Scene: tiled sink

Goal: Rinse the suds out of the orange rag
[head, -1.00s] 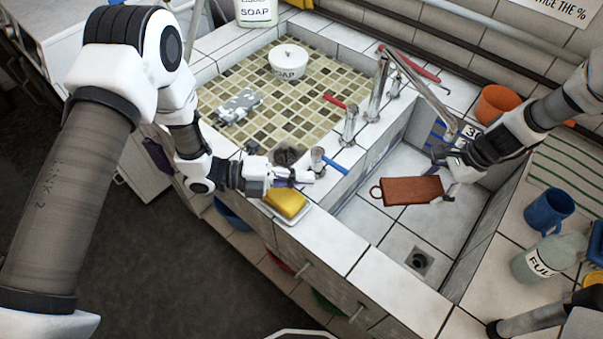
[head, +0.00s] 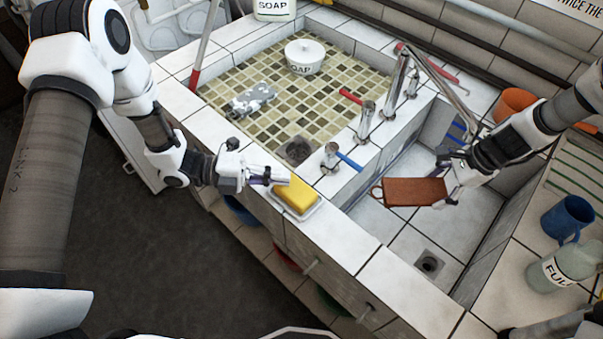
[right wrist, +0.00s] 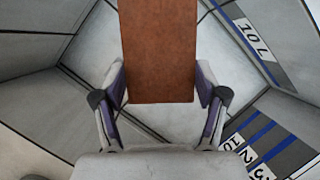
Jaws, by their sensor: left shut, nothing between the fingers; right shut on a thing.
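The chrome tap's spout (head: 447,86) ends near my right gripper; I cannot make out water. My left gripper (head: 280,180) is shut and empty beside the yellow sponge, apart from the blue tap handle (head: 348,161). A red tap handle (head: 350,96) stands farther back.
The yellow sponge (head: 296,194) lies on a white dish on the front ledge. The mosaic basin (head: 235,86) holds a grey spotted cloth (head: 252,99) and a white soap pot (head: 305,57). A drain (head: 429,264) is in the white basin.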

